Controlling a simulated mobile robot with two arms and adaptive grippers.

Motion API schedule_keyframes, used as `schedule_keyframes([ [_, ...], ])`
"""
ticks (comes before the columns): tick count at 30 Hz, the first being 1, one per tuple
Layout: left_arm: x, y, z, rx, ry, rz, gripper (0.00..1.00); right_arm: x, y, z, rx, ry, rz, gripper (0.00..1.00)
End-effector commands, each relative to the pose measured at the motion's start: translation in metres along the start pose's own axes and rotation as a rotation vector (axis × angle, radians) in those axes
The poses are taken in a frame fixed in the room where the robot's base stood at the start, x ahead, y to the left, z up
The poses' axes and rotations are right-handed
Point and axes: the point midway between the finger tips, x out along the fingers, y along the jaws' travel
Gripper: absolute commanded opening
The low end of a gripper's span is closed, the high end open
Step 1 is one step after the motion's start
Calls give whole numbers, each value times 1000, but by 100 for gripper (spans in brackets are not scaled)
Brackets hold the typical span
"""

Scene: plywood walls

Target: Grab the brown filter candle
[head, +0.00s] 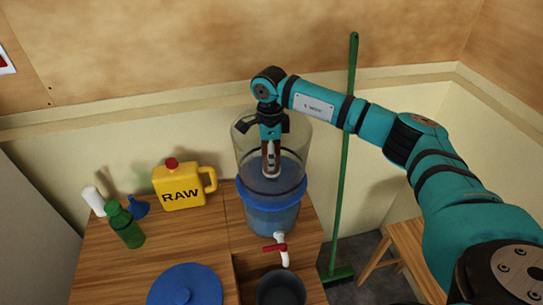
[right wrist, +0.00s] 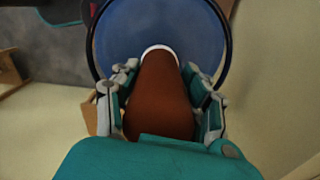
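The brown filter candle (right wrist: 160,95) shows in the right wrist view, with a white ring at its far end. It lies between the two fingers of my right gripper (right wrist: 160,85), one finger close along each side. Whether the fingers press on it I cannot tell. In the head view my right gripper (head: 270,145) points down inside the clear upper container (head: 297,140) of the water filter. The lower end of the candle (head: 271,174) shows there near the blue floor; whether it touches the floor I cannot tell. My left gripper is not in view.
The filter's blue lower part (head: 272,217) has a red-handled tap (head: 279,247) above a dark pot (head: 281,289). A blue lid (head: 185,287), yellow RAW jug (head: 182,187), green bottle (head: 125,226) and blue funnel (head: 138,206) are to the left. A green broom (head: 343,180) stands right.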

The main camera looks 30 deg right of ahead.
Motion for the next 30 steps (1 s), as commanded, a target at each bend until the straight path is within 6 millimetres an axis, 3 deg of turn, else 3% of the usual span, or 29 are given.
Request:
schedule_keyframes([
  [1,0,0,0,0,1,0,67,0,0,0,0,0,-1,29],
  [7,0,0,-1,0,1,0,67,0,0,0,0,0,-1,3],
  [17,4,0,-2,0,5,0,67,-8,-1,1,0,-4,-4,3],
  [30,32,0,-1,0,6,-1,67,-87,-1,1,0,-3,-5,3],
])
